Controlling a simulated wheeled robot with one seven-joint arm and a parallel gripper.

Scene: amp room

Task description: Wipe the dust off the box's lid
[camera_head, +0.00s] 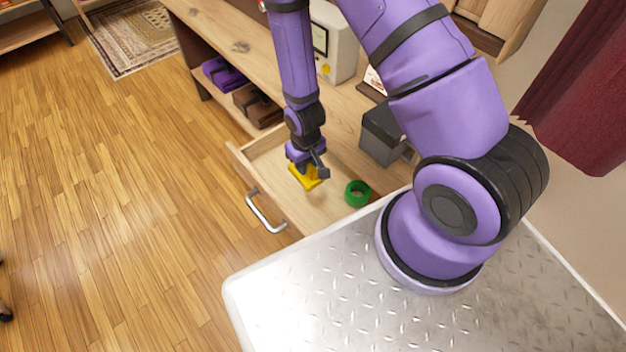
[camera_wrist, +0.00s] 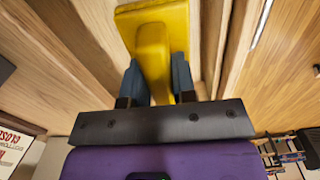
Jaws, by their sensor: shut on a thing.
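My gripper (camera_head: 308,168) is shut on a yellow object (camera_head: 304,178), over the open drawer (camera_head: 262,160) of the wooden desk. In the wrist view the yellow object (camera_wrist: 152,45) has a narrow grip between my fingers and a wider flat part beyond it. It looks like a wiping tool. I cannot tell whether it touches the drawer floor. A dark grey box (camera_head: 383,132) with a lid stands on the desk top, to the right of my gripper and apart from it. Its far right side is partly hidden by my arm. Dust on the lid is too small to tell.
A green ring-shaped roll (camera_head: 357,193) lies right of my gripper. The drawer has a metal handle (camera_head: 265,211) at its front. A light-coloured device (camera_head: 338,42) stands farther back on the desk (camera_head: 240,46). Purple and brown items sit on the shelf below. The floor at left is clear.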

